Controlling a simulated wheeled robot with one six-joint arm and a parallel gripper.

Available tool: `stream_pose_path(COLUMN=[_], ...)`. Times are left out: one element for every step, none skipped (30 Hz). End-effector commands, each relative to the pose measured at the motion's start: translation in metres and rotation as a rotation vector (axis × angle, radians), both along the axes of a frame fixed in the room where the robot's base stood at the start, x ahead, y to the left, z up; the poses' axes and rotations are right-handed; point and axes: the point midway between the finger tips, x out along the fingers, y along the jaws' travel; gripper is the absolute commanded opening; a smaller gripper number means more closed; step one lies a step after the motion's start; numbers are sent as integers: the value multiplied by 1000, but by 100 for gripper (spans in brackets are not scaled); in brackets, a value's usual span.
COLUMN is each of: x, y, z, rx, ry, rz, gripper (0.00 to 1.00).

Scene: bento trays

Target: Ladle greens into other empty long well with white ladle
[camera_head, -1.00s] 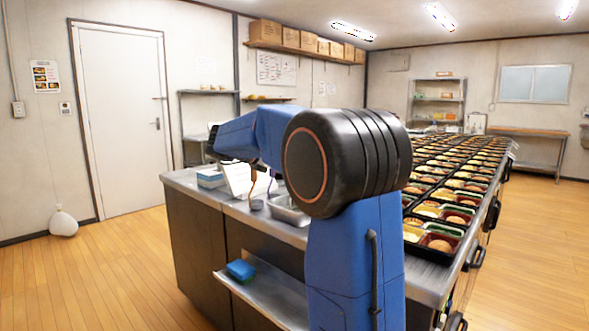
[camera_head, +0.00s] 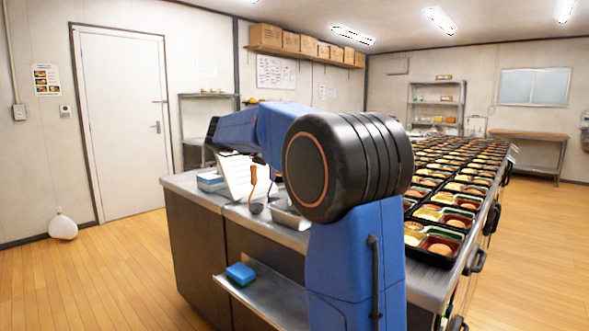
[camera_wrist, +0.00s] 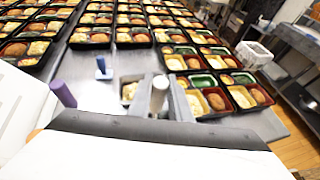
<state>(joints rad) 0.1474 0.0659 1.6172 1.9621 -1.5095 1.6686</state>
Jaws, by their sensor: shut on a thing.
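My gripper (camera_wrist: 157,100) is shut on a pale handle (camera_wrist: 160,88), which looks like the white ladle's, in the wrist view. The ladle's bowl is hidden, so I cannot tell whether it holds greens. A steel pan (camera_wrist: 129,74) with pale food stands just beyond the gripper. Black bento trays (camera_wrist: 213,117) stand to the right, their wells holding brown, pale, red and green items. I cannot tell which long well is empty.
A purple handle (camera_wrist: 63,93) and a blue handle (camera_wrist: 102,70) stand left of the gripper. In the head view an orange-handled ladle (camera_head: 253,178) stands beside a steel pan (camera_head: 287,215). A white sheet (camera_head: 236,176) stands behind. Many filled trays (camera_head: 432,243) cover the counter's right side.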

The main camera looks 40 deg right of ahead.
Motion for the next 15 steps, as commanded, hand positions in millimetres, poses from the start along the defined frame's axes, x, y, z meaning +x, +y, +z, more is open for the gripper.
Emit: stream_pose_path(x=[0, 0, 0, 0, 0, 0, 0, 0, 0, 0, 0, 0, 0, 0, 0], y=[0, 0, 0, 0, 0, 0, 0, 0, 0, 0, 0, 0, 0, 0, 0], z=[5, 7, 10, 13, 15, 18, 21, 23, 26, 29, 31, 34, 37, 39, 42], rx=[0, 0, 0, 0, 0, 0, 0, 0, 0, 0, 0, 0, 0, 0, 0], ry=[-2, -1, -1, -1, -1, -2, -2, -1, -1, -1, -1, -2, -2, -1, -1], rz=[0, 1, 1, 1, 1, 0, 0, 1, 1, 1, 1, 0, 0, 1, 0], gripper=[0, 0, 0, 0, 0, 0, 0, 0, 0, 0, 0, 0, 0, 0, 0])
